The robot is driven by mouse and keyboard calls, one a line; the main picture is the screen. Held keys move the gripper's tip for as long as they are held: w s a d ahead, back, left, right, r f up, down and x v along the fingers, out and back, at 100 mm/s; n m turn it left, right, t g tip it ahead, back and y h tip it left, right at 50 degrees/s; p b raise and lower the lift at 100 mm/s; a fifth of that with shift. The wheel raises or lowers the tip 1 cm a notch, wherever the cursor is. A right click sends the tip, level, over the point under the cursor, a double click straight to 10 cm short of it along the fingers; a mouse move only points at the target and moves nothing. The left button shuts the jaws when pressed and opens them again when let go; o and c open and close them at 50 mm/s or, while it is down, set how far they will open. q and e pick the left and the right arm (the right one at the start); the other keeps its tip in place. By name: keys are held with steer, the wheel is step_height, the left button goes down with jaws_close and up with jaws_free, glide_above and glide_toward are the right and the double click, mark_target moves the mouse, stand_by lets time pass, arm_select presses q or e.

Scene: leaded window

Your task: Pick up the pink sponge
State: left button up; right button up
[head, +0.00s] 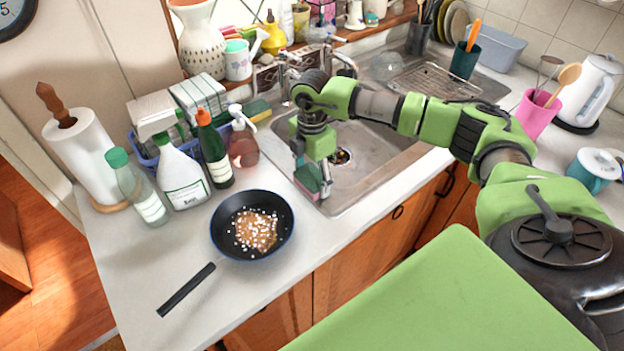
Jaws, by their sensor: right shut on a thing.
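The pink sponge (308,179) shows as a small block with a pink face and a green-teal edge, near the sink's left front corner. My right gripper (312,178) points down there and is shut on the sponge, with a finger showing on its right side. The gripper's body hides part of the sponge. I cannot tell whether the sponge touches the counter or sink rim below. My left gripper is not in view.
The metal sink (370,165) lies under my right arm. A frying pan (252,226) with food stands on the counter to the left, its handle towards the front. Bottles, including a green one (214,150), crowd the back left.

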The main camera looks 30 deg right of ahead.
steer(key=shift+r, duration=0.1)
steer(key=shift+r+b, duration=0.5)
steer(key=shift+b, duration=0.05)
steer(key=s+r+b, duration=0.5)
steer(key=s+r, duration=0.7)
steer(key=s, duration=0.2)
steer(key=shift+a+b, duration=0.35)
steer(key=shift+a, duration=0.1)
steer(key=shift+f, duration=0.1)
steer(key=shift+c, duration=0.5)
